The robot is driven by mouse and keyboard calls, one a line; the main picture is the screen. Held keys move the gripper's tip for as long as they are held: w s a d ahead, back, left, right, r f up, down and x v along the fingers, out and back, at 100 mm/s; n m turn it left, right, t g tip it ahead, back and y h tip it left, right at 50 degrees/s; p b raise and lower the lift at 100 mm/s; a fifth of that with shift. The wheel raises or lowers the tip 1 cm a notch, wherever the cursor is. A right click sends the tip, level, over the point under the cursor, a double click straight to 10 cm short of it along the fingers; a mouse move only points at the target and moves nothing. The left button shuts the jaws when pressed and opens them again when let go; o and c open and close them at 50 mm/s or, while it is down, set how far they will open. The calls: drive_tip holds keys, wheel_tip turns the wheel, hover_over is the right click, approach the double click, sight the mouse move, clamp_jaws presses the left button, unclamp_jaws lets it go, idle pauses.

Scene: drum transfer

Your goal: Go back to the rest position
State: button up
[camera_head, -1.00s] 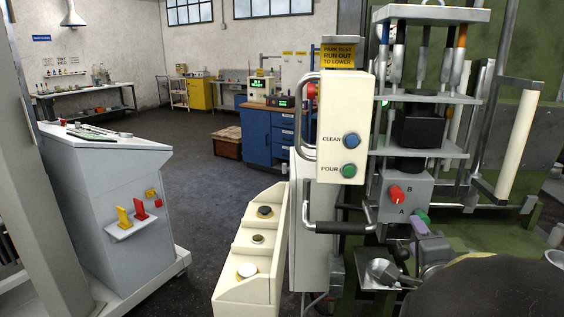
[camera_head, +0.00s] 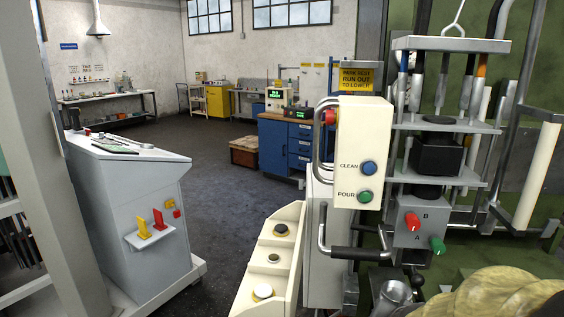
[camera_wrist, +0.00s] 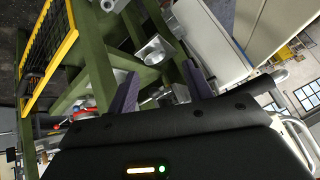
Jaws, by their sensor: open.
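My gripper (camera_wrist: 158,75) shows in the wrist view as two purple fingers standing well apart. It is open and nothing is held between them. Behind the fingers are green frame beams (camera_wrist: 95,50) and a grey metal scoop-like part (camera_wrist: 155,50); the gap to them is hard to judge. In the head view the gripper is not visible. There, the cream control box (camera_head: 360,150) carries a blue CLEAN button and a green POUR button. The grey A/B box (camera_head: 420,218) below right has a red knob and a green knob.
A cream pedestal with round buttons (camera_head: 270,258) stands at front centre. A grey console (camera_head: 140,225) stands left, beside a grey post (camera_head: 50,150). A tan, lumpy thing (camera_head: 490,297) fills the lower right corner. Open floor (camera_head: 215,180) lies between console and blue cabinet (camera_head: 287,150).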

drive_tip(key=s+a+f+n+g+y+p, duration=0.1)
drive_tip(key=s+a+f+n+g+p, duration=0.1)
drive_tip(key=s+a+n+g, duration=0.3)
drive_tip(key=shift+s+a+f+n+y, duration=0.4)
drive_tip(key=shift+s+a+f+n, duration=0.4)
drive_tip(key=shift+s+a+n, duration=0.35)
drive_tip(key=shift+c, duration=0.4)
drive_tip(key=shift+c, duration=1.2)
